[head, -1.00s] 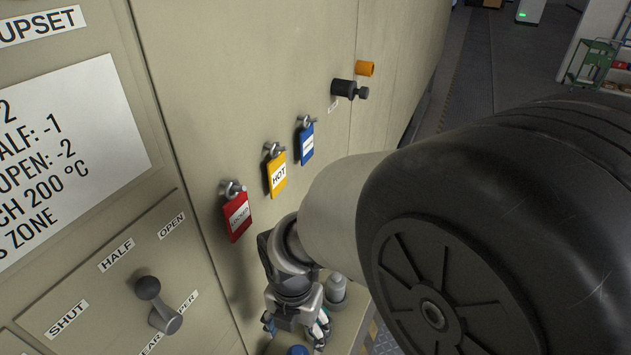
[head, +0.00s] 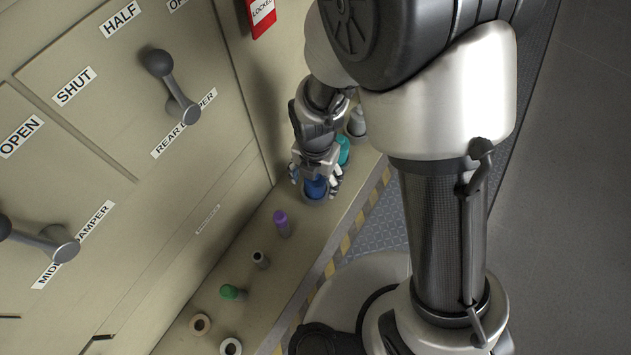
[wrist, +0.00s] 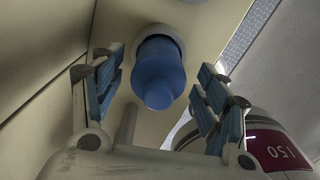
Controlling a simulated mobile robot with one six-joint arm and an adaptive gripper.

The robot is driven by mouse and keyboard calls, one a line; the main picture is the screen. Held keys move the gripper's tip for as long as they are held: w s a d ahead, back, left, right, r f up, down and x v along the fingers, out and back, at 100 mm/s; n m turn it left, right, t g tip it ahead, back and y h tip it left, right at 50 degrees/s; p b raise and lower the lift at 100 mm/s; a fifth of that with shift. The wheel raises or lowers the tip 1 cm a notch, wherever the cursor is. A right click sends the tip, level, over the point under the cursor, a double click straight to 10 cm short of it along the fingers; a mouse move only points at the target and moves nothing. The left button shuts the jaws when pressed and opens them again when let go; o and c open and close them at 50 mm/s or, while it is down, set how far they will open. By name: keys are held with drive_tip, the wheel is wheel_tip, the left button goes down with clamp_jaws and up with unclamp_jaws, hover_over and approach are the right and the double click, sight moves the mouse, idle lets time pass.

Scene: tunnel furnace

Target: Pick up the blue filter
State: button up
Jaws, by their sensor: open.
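The blue filter (wrist: 160,75) stands between my gripper's two open fingers in the wrist view, with a gap on each side. Its lower end sits in a pale ring-shaped socket (wrist: 178,38). In the head view the blue filter (head: 315,188) shows just below my gripper (head: 316,178), on the ledge. My gripper, also in the wrist view (wrist: 165,100), is open, with blue pads on its fingers. No contact with the filter shows.
The ledge (head: 292,268) also carries a purple piece (head: 281,222), a green piece (head: 232,292) and a teal object (head: 343,150) close behind my gripper. The furnace wall with a rear damper lever (head: 172,87) rises on the left. A red LOCKED tag (head: 262,15) hangs above.

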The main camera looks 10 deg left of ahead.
sight(315, 184)
wheel_tip(315, 184, down, 4)
drive_tip(key=shift+w+a+r+b, duration=0.1)
drive_tip(key=shift+r+b, duration=0.1)
drive_tip(key=shift+b, duration=0.2)
drive_tip(key=c, duration=1.2)
